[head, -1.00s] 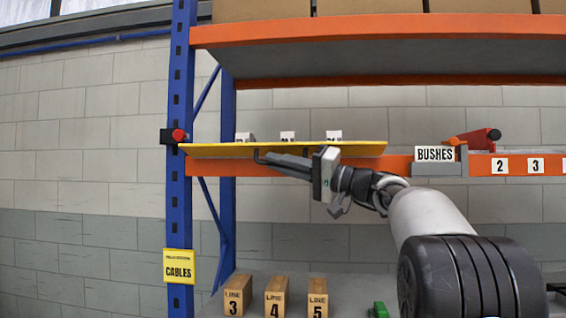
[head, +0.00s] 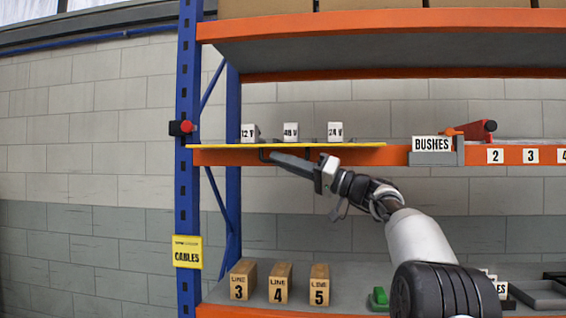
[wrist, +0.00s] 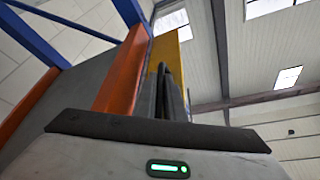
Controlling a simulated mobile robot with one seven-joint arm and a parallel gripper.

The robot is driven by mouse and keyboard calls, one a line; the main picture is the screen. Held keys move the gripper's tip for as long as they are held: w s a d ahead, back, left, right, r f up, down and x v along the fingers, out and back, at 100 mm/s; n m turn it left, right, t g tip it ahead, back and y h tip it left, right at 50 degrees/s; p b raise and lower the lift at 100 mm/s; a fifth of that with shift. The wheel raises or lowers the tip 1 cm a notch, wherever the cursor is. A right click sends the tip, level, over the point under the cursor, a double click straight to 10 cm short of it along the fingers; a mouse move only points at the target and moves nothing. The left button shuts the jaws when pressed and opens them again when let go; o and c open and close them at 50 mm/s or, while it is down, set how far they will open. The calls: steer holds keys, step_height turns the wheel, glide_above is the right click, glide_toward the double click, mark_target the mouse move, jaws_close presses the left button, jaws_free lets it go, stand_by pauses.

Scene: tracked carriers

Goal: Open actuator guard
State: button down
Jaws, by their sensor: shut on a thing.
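The actuator guard is a long yellow panel (head: 350,145), seen almost edge-on along the orange shelf beam. A dark handle (head: 308,152) hangs at its front. My gripper (head: 268,155) reaches up from the right, its fingers shut on the left part of this handle; the exact contact is small in the head view. In the wrist view, my dark fingers (wrist: 165,95) lie close together against the yellow panel (wrist: 180,48), and the grip itself is hidden. Behind the panel stand white blocks: one marked 48 V (head: 291,132), one marked 24 V (head: 335,132), and one at the left.
A blue rack post (head: 187,90) with a red button (head: 187,127) stands left of the panel. A BUSHES bin (head: 432,157) and a red device (head: 476,131) are at the right. Wooden blocks (head: 280,284) stand on the shelf below. Free space lies between the shelves.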

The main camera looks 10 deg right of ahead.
steer(key=shift+r, duration=0.1)
steer(key=c, duration=2.1)
jaws_free()
steer(key=v, duration=1.7)
steer(key=shift+s+d+b, duration=0.1)
steer(key=shift+d+b, duration=0.1)
steer(key=shift+b, duration=0.2)
